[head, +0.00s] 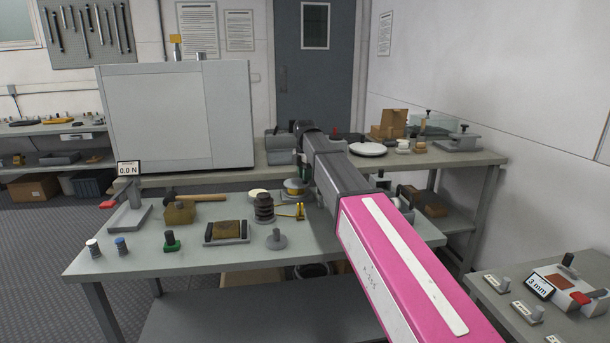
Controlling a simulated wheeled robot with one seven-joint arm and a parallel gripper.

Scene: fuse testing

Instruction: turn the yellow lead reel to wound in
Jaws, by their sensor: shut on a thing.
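The yellow lead reel (294,190), a small round yellow and grey thing, stands towards the back of the near table. My gripper (299,175) points down at the top of the reel and is shut on it, seemingly at its upper part. The fingertips are small and partly hidden by my arm, so the exact grip is unclear. Yellow clips (298,212) lie on the table just in front of the reel. The reel's turn position cannot be read from here.
A dark ribbed stack (264,208) stands close left of the reel. A grey knobbed disc (277,239), a tray with a brown block (227,232) and a green-based peg (171,241) are nearer the front. A big grey cabinet (180,115) stands behind.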

